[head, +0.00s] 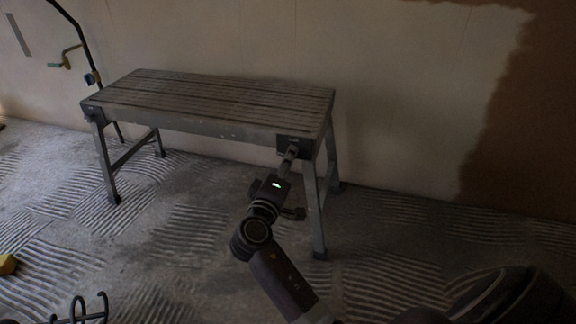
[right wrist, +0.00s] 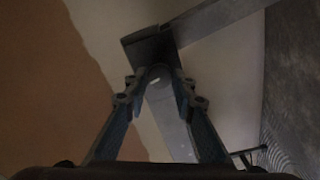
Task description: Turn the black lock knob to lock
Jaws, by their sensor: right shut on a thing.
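A grey work bench (head: 220,100) with a slatted top stands by the wall. A black corner bracket (head: 284,141) sits at its front right corner, above the leg; it also shows in the right wrist view (right wrist: 145,46). My right gripper (head: 291,153) reaches up to this bracket. In the right wrist view its fingertips (right wrist: 156,73) come together at the bracket, shut on the black lock knob. The fingers hide the knob almost fully, so its angle cannot be told. My left gripper is not in view.
The bench's right front leg (head: 315,210) stands close beside my right arm. A black pole with a crank handle (head: 66,59) leans at the back left. The floor right of the bench is clear.

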